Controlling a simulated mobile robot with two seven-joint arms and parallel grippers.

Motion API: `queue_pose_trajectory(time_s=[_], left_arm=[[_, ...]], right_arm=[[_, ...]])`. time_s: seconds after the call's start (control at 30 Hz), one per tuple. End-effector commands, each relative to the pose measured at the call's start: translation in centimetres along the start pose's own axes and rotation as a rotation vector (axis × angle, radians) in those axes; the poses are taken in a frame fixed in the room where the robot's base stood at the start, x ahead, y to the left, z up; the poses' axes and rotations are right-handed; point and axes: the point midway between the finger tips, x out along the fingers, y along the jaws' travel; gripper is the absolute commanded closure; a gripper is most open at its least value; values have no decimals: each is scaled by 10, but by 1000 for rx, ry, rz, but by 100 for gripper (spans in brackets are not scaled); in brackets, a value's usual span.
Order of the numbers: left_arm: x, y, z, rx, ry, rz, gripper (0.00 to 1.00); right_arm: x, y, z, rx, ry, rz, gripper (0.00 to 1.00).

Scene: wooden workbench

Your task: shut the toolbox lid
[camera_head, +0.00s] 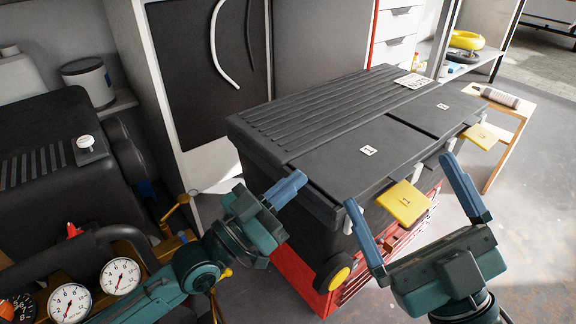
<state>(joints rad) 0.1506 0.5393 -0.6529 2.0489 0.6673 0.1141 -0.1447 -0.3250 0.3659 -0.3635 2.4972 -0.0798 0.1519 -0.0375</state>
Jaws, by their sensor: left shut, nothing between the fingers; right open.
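The black toolbox (300,232) stands on a red drawer unit. Its dark lid (345,160), with a ridged back part and two smooth front panels, lies flat across the top, and I see no clear gap beneath it. Two yellow latches, a nearer one (403,203) and a farther one (480,137), stick out from the front side. My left gripper (288,188) is shut and empty at the lid's near left edge; I cannot tell whether it touches. My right gripper (399,181) is open and empty in front of the toolbox, its fingers spread around the nearer latch's area.
The red drawer unit (304,275) has wheels. A black machine (60,150) with gauges (120,276) stands close on the left, near my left arm. A small wooden stand (510,118) with a can is at the right. Grey floor (540,220) is free at the right.

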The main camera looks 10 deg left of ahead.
Motion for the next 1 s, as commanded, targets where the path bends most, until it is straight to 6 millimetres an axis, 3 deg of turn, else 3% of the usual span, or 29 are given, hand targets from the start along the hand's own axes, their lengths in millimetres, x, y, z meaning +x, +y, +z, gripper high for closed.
queue_pose_trajectory(time_s=[0.6, 0.7, 0.97, 1.0], left_arm=[[-3, 0, 6, 23, -12, 9, 100], [1, -1, -1, 23, -11, 9, 100], [21, -6, -40, 28, 2, 6, 100], [16, -7, -39, 29, -2, 5, 100]], right_arm=[[0, 0, 0, 8, -10, 1, 2], [2, 1, 0, 23, -32, 3, 2], [-26, -20, 30, 215, -338, 38, 2], [-32, -23, 34, 236, -372, 41, 2]])
